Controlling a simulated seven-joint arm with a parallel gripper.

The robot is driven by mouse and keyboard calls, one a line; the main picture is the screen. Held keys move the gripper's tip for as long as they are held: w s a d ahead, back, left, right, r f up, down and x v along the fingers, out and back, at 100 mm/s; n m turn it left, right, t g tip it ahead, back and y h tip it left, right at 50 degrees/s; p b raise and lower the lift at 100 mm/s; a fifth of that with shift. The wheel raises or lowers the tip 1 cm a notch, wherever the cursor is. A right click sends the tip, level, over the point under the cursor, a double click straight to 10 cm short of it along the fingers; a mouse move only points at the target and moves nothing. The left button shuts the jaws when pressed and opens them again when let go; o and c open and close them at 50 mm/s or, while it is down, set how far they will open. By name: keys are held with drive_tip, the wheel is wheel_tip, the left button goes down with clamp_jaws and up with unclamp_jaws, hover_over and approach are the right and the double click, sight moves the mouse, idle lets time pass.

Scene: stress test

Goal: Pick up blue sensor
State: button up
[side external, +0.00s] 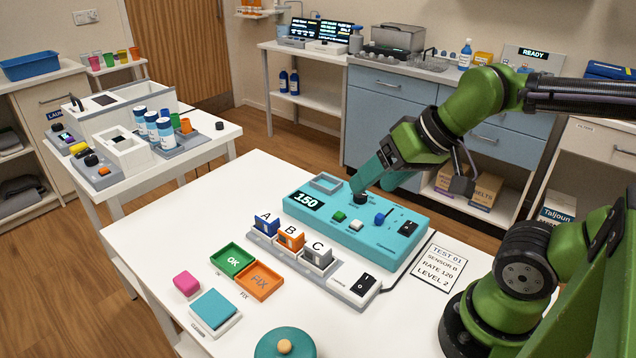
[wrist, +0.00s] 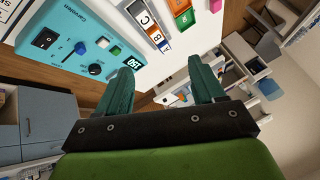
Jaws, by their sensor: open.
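The blue sensor (side external: 266,225), marked A, sits upright in the left slot of a grey rack on the white table. The orange sensor B (side external: 290,240) and the white sensor C (side external: 317,256) stand beside it. In the wrist view the blue sensor (wrist: 165,47) is partly visible just beyond the fingers. My gripper (side external: 372,188) is open and empty above the back of the teal console (side external: 330,232), behind and to the right of the blue sensor. It also shows in the wrist view (wrist: 160,68), fingers apart.
Green OK tray (side external: 232,259) and orange FIX tray (side external: 260,281) lie in front of the rack. A white switch box (side external: 354,284) adjoins its right end. A pink block (side external: 187,284), a cleaning pad (side external: 213,309) and a teal round object (side external: 285,343) are nearer. The table's left part is clear.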

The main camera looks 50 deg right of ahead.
drive_tip(key=w+f+n+g, duration=0.2)
drive_tip(key=w+g, duration=0.2)
drive_tip(key=w, duration=1)
drive_tip(key=n+g+h, duration=0.2)
drive_tip(key=g, duration=0.1)
hover_over(267, 216)
wheel_tip(267, 216, down, 14)
drive_tip(key=shift+d+r, duration=0.1)
drive_tip(key=shift+r, duration=0.15)
drive_tip(key=shift+f, duration=2.85)
drive_tip(key=shift+r, duration=0.1)
drive_tip(key=c, duration=1.1)
